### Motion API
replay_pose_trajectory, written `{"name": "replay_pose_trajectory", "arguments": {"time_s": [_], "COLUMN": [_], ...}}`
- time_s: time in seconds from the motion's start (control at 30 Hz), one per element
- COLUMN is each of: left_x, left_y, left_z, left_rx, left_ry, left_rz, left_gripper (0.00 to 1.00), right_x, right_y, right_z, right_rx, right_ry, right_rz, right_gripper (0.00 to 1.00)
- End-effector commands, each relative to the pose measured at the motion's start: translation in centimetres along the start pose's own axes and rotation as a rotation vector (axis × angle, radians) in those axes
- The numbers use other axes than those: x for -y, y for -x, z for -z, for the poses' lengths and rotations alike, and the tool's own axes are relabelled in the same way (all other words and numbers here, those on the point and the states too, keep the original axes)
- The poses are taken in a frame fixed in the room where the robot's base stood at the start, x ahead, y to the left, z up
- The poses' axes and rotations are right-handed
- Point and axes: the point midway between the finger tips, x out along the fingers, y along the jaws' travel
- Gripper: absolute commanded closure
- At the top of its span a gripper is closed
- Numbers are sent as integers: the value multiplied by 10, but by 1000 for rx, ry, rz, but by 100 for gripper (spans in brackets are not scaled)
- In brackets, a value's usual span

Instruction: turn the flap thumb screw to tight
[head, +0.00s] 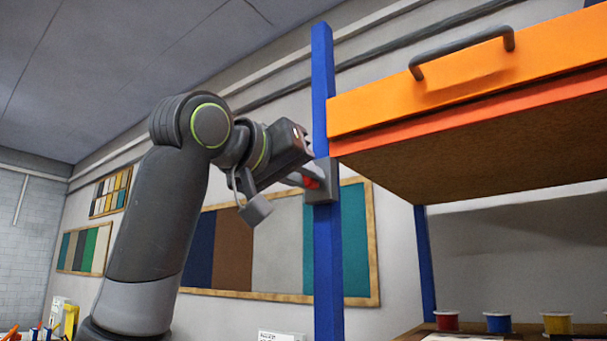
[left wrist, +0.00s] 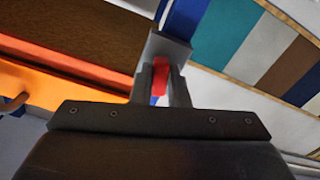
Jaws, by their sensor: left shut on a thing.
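The red thumb screw (head: 312,183) sits at a grey bracket (head: 327,184) on a blue upright post (head: 327,250). My left gripper (head: 305,179) reaches it from the left and is shut on it. In the left wrist view the red screw (left wrist: 160,69) shows between the two grey fingers of the gripper (left wrist: 161,78), in front of the grey bracket (left wrist: 168,47). The fingers hide part of the screw, and I cannot tell how tight it is. The orange flap (head: 460,80) with its grey bar handle (head: 462,52) is right of the post. My right gripper is not in view.
The flap's brown underside (head: 490,150) overhangs a shelf with several coloured spools (head: 498,322). A framed board of colour panels (head: 253,248) hangs on the wall behind the post. Open air lies left of the post, around my arm.

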Motion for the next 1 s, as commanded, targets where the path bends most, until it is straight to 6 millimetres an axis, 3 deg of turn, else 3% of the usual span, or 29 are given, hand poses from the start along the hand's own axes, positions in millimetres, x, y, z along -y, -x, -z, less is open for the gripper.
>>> {"name": "replay_pose_trajectory", "arguments": {"time_s": [0.27,1.0], "left_x": [0,1], "left_y": [0,0], "left_z": [1,2], "left_rx": [-1,-2], "left_ry": [-175,-874], "left_rz": [0,1], "left_gripper": [100,100], "right_x": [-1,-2], "right_y": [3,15], "right_z": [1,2], "right_rx": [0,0], "right_ry": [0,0], "right_rz": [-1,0], "right_gripper": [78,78]}}
